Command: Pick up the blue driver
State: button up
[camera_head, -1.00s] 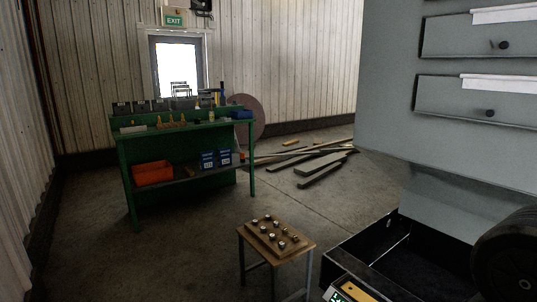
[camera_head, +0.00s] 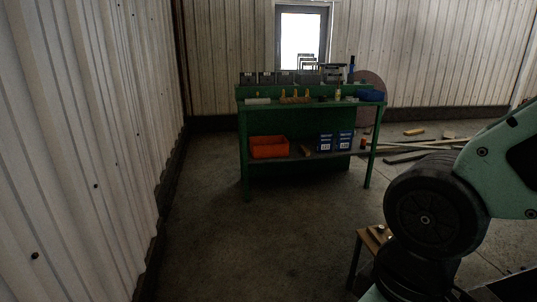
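A green workbench (camera_head: 244,150) stands ahead against the far wall. Small tools with yellowish handles (camera_head: 296,97) stand upright near the middle of its top. A slim dark-blue upright thing (camera_head: 351,72) stands at the back right of the bench. I cannot tell at this distance whether it is the blue driver, and I see no other clear driver in blue. My gripper is not in view; only links of my arm show at the right.
Grey bins (camera_head: 283,78) line the bench back, with a blue tray (camera_head: 371,96) at its right end. An orange bin (camera_head: 268,147) and blue boxes (camera_head: 335,142) sit on the lower shelf. A small wooden table (camera_head: 374,238) is partly behind my arm. Floor before the bench is clear.

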aim_at(351, 65)
jog(key=i+u, duration=0.3)
jog(key=i, duration=1.4)
jog(key=i+z, duration=0.15)
jog(key=i, duration=0.85)
jog(key=i+j+z, duration=0.15)
jog(key=i, duration=0.85)
jog(key=i+l+z, duration=0.1)
jog(key=i+z, duration=0.25)
jog(key=i, duration=0.2)
jog(key=i+j+z, duration=0.1)
jog(key=i+z, duration=0.3)
jog(key=i, duration=0.2)
